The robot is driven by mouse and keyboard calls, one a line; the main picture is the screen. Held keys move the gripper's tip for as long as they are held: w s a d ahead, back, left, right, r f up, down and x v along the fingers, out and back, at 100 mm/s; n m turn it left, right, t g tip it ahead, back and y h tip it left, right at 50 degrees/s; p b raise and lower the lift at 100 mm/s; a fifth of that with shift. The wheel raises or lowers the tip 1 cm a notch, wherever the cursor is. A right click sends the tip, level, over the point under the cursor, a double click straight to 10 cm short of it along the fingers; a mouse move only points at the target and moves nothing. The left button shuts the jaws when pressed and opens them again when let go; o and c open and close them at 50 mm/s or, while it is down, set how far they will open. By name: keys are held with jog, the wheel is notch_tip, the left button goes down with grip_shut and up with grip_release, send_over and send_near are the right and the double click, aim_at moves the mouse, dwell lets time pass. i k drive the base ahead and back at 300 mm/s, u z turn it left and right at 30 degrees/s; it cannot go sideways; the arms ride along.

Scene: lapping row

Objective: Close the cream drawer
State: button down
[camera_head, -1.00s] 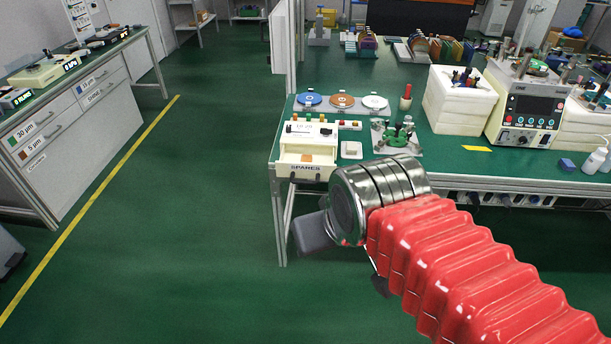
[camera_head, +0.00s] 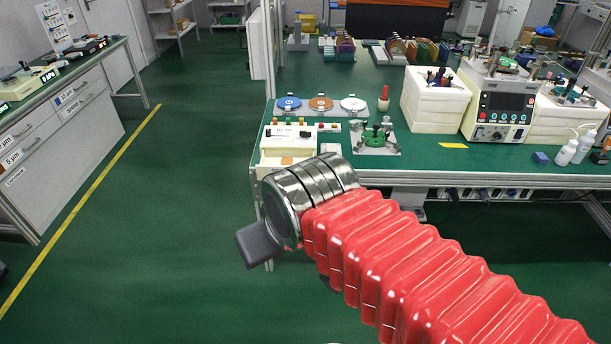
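The cream drawer (camera_head: 277,159) belongs to a small cream box (camera_head: 287,140) at the front left corner of the green workbench. Its inside shows with a small orange-brown item in it, so it is open. My gripper (camera_head: 257,246) is in front of and below the drawer, left of my red-sleeved arm. Only a dark grey part of it shows, and I cannot tell whether its fingers are apart or touch the drawer.
Blue, orange and white discs (camera_head: 320,103) lie behind the box. White stacked blocks (camera_head: 434,100) and a control unit (camera_head: 499,106) stand further right. Green floor (camera_head: 180,200) is free on the left.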

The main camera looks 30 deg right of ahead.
aim_at(270, 159)
jog(key=z, duration=0.05)
jog(key=i, duration=1)
jog(key=u, duration=0.05)
